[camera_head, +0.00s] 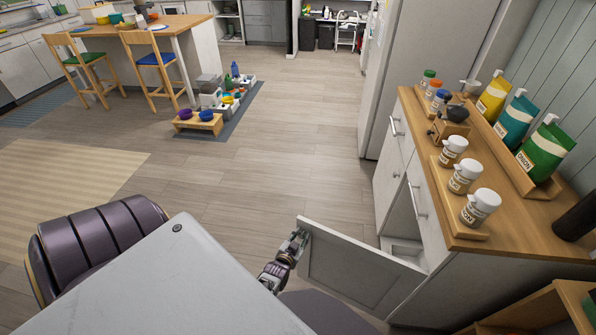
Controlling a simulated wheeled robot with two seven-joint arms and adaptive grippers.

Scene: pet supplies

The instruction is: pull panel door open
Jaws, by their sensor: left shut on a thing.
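The panel door (355,268) is a pale grey framed door, low on the wooden-topped cabinet (455,258) at the right. It stands swung out into the room, with the cabinet opening (402,235) showing behind it. My left gripper (297,240) is at the door's free outer edge, at its upper corner, and is shut on the door there. The exact finger contact is small and partly hidden. My right gripper is not in view.
Spice jars (465,176) and bagged goods (545,150) stand on the cabinet top. Other drawer and door handles show on the cabinet front. Pet bowls on a wooden stand (198,124) sit on a mat farther back. The wooden floor (270,150) between is clear.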

